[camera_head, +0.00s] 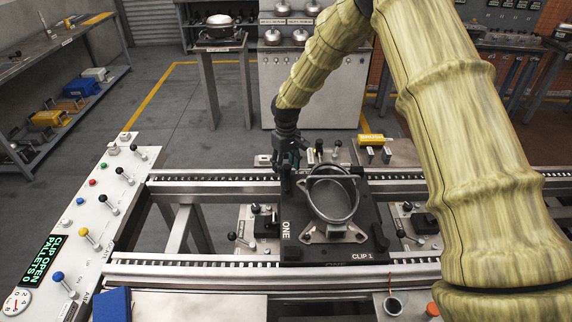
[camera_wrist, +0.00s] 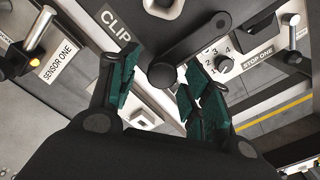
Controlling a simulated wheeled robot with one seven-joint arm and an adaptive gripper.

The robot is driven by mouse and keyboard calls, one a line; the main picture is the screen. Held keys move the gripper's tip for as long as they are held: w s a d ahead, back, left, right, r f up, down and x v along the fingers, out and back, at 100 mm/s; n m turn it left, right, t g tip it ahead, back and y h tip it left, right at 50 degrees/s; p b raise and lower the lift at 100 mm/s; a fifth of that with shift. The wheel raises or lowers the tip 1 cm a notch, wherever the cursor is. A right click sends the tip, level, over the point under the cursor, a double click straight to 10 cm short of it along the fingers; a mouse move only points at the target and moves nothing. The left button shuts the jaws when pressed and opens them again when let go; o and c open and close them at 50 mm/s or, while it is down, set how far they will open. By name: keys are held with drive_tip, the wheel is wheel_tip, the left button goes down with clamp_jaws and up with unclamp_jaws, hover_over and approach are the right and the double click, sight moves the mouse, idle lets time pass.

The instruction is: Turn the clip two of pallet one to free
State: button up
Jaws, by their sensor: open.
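Pallet one (camera_head: 292,250) is a black plate on the conveyor rails, marked ONE, with a metal ring part (camera_head: 332,200) on it. A CLIP 1 label shows at its near right corner. My gripper (camera_head: 288,158) points down at the pallet's far left corner. In the wrist view a dark clip lever with a round black knob (camera_wrist: 162,75) lies beside a label reading CLIP (camera_wrist: 116,24); its number is hidden. My gripper's green fingers (camera_wrist: 160,92) are open, one on either side of the knob. I cannot tell whether they touch it.
A SENSOR ONE post (camera_wrist: 40,28) and a STOP ONE block (camera_wrist: 255,58) stand close to the fingers. A control panel (camera_head: 98,190) with levers runs along the left. A yellow item (camera_head: 371,139) stands behind the rails.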

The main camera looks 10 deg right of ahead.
wheel_tip(320, 180, up, 12)
idle(0.6)
